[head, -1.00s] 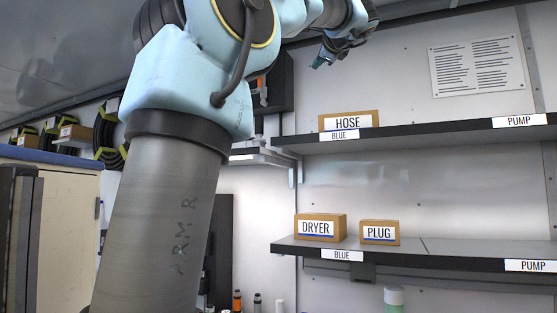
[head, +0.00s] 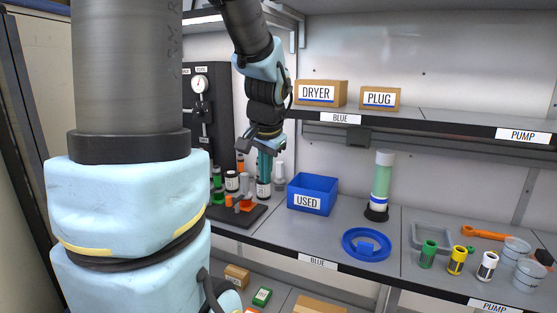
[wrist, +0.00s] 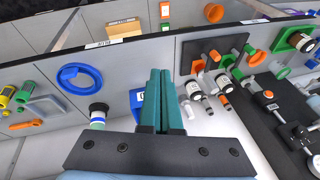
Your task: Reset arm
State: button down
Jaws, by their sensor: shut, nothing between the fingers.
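My arm reaches down from the upper left in the head view, with a grey and light blue link in the foreground. My gripper (head: 265,172) hangs over the back left of the workbench, pointing down, left of the blue USED bin (head: 312,195). In the wrist view its two teal fingers (wrist: 159,78) lie together, shut and empty. The bin is partly hidden behind the fingers there.
Bottles and a black tray (head: 236,214) stand below and left of my gripper. A green column (head: 382,180), a blue ring (head: 366,245) and small coloured canisters (head: 456,260) stand to the right. A shelf with DRYER (head: 320,93) and PLUG (head: 380,98) boxes runs above.

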jog(key=s+a+f+n+g, duration=0.2)
jog(key=s+f+n, duration=0.4)
jog(key=s+f, duration=0.3)
jog(key=s+a, duration=0.1)
jog(key=s, duration=0.1)
jog(key=shift+s+a+g+h, duration=0.25)
jog(key=shift+s+g+h, duration=0.05)
jog(key=shift+h, duration=0.1)
